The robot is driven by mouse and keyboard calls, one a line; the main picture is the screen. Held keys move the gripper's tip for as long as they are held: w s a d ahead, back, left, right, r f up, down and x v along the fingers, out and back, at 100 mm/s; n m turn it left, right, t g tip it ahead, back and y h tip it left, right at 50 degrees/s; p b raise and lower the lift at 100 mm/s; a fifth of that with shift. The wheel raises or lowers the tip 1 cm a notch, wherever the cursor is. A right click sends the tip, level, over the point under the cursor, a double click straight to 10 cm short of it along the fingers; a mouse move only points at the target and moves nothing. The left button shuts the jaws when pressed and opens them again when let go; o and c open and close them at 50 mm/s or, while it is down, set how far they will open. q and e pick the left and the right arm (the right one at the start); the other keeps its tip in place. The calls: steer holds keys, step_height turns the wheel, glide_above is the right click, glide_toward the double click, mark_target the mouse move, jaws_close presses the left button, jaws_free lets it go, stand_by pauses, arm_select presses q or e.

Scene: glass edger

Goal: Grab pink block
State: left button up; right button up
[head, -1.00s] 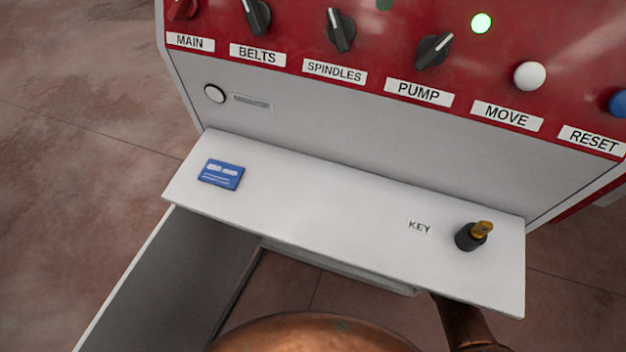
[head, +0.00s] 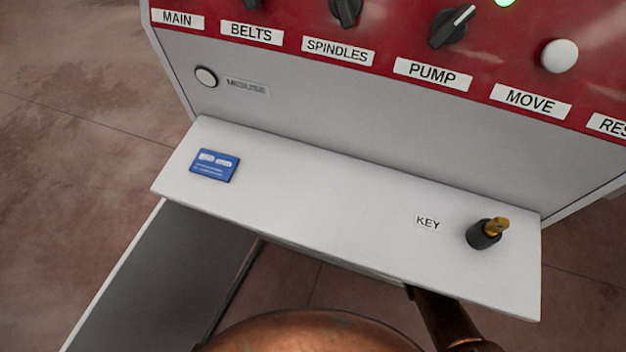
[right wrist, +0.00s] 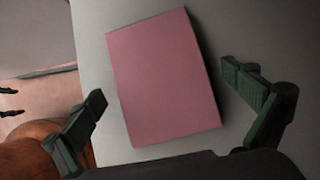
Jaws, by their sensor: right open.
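The pink block (right wrist: 163,78) shows in the right wrist view as a flat-faced pink rectangle, slightly tilted, against a pale grey surface. My right gripper (right wrist: 178,108) is open, with one dark green finger to the left of the block's lower part and the other to its right. Gaps show between the fingers and the block, and the depth between them is hard to judge. The block does not show in the head view. My left gripper is not in the head view.
In the head view a white shelf (head: 330,205) juts out below the red control panel (head: 400,40). It carries a blue card (head: 214,165) and a key switch with a brass key (head: 487,233). Brown floor is open at the left.

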steer(key=shift+c, duration=0.7)
steer(key=c, duration=1.2)
